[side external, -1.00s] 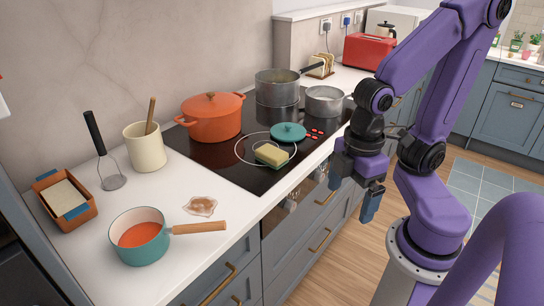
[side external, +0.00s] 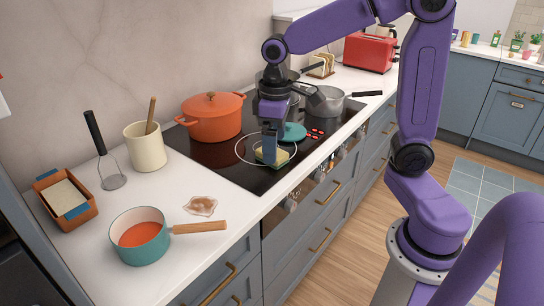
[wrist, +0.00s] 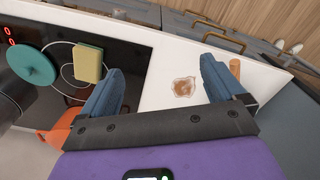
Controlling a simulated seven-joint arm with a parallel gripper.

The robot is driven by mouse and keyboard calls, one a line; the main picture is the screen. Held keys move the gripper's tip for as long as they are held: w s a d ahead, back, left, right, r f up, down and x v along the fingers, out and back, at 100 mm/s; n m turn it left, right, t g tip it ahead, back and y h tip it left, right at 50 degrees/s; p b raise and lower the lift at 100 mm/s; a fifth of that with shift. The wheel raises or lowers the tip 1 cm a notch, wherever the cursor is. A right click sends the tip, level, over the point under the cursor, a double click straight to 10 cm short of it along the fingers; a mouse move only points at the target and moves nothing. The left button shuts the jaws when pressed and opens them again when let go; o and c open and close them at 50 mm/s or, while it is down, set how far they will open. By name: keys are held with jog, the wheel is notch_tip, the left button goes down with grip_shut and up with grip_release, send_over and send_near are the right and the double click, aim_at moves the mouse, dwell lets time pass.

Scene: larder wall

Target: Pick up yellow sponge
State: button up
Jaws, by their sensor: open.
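The yellow sponge (side external: 280,158), with a green scouring side, lies on the black cooktop at the front, beside a teal lid (side external: 293,131). In the side view my gripper (side external: 269,155) is over the sponge and hides part of it. I cannot tell exactly how high the fingertips are above the cooktop.
An orange pot (side external: 212,120) stands left of the gripper. A grey saucepan (side external: 326,104) is behind it to the right. A teal saucepan (side external: 140,236) and a brown spill (side external: 201,206) are on the white counter, whose front left part has free room.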

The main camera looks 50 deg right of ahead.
jog(key=w+d+m, duration=0.6)
jog(key=w+d, duration=0.6)
jog(key=d, duration=0.3)
notch_tip(320, 180, down, 11)
jog(key=shift+f, duration=0.1)
jog(key=shift+w+d+f, duration=0.15)
jog(key=shift+w+f, duration=0.05)
jog(key=shift+f, duration=1.25)
jog(key=shift+w+d+f, duration=0.1)
jog(key=shift+w+f, duration=0.05)
jog(key=shift+f, duration=1.25)
jog(key=c, duration=1)
